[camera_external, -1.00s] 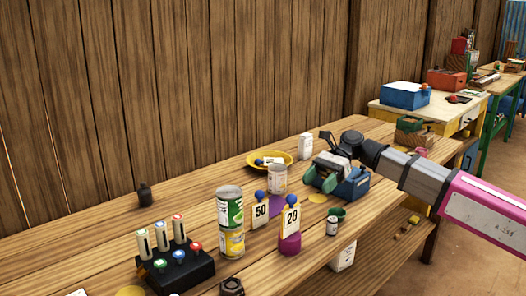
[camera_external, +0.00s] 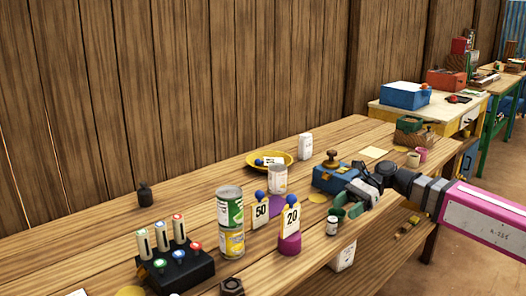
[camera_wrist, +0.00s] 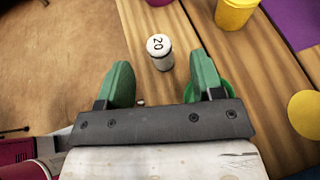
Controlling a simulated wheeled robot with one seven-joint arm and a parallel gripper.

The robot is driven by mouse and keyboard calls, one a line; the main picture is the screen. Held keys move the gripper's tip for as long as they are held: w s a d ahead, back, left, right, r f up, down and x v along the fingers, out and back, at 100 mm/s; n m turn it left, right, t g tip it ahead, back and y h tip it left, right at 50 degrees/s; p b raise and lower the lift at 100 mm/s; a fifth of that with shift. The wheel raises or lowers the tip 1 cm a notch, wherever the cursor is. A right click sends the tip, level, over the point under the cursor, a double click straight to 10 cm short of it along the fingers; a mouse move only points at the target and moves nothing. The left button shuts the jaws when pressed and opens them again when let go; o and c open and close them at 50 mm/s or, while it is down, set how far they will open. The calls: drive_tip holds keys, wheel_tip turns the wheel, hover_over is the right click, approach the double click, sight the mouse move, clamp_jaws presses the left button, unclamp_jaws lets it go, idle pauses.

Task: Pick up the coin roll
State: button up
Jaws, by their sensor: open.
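My gripper (camera_wrist: 161,72) has green fingers, open and empty. In the wrist view the roll is ahead, between the lines of the two fingers, just beyond the tips, touching neither. In the external view my gripper (camera_external: 348,207) is just behind and right of the roll.
A blue box (camera_external: 335,178) with a brown knob stands behind my gripper. The purple holder (camera_external: 290,243) with a "20" card and a tall can (camera_external: 231,243) stand to the left.

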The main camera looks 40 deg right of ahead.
sight(332, 226)
drive_tip(key=shift+f+x, duration=0.15)
drive_tip(key=shift+x, duration=1.85)
drive_tip(key=shift+f+x, duration=0.1)
drive_tip(key=shift+x, duration=1.85)
drive_tip(key=shift+s+d, duration=0.1)
drive_tip(key=shift+d, duration=0.05)
clamp_jaws()
